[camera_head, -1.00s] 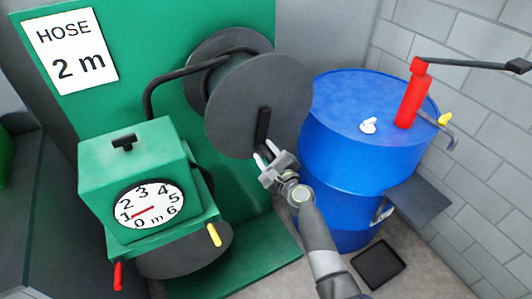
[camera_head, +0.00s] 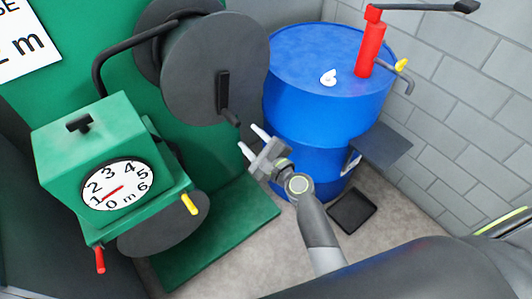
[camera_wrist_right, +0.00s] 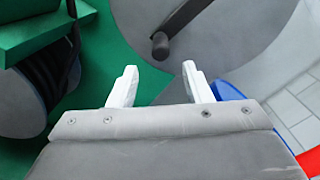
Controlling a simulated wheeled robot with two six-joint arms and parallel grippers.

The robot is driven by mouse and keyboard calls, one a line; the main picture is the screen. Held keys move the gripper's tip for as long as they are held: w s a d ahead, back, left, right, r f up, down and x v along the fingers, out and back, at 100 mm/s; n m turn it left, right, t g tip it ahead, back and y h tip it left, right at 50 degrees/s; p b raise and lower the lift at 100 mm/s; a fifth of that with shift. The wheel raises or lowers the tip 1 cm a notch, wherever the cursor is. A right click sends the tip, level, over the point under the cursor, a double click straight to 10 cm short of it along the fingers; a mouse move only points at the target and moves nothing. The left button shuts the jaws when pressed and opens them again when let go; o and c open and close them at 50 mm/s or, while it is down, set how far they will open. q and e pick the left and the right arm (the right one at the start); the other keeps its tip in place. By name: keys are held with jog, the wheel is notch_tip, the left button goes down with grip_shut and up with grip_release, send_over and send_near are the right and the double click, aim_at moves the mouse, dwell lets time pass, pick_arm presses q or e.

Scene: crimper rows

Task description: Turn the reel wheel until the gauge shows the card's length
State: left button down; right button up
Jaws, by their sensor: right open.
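The reel wheel (camera_head: 195,75) is a large dark grey disc with a crank arm and a knob-like handle (camera_head: 231,118) pointing out at its lower right. My right gripper (camera_head: 249,137) is open and empty, just below and right of the handle, apart from it. In the right wrist view the handle (camera_wrist_right: 160,46) lies beyond the two white fingertips (camera_wrist_right: 160,75), between them sideways. The gauge (camera_head: 116,184) is a white dial on the green box; its red needle points close to 1. The white card (camera_head: 25,45) is cut off at the left edge; only part of its text shows.
A blue drum (camera_head: 320,100) with a red pump (camera_head: 370,48) stands right of the reel. A black tray (camera_head: 351,211) lies on the floor. The green box (camera_head: 90,140) has a yellow lever (camera_head: 189,204) and a red lever (camera_head: 100,260).

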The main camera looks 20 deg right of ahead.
pick_arm(q)
jog(key=shift+f+b, duration=0.4)
jog(key=shift+f, duration=0.05)
pick_arm(e)
jog(key=v, duration=0.6)
dwell(1.4)
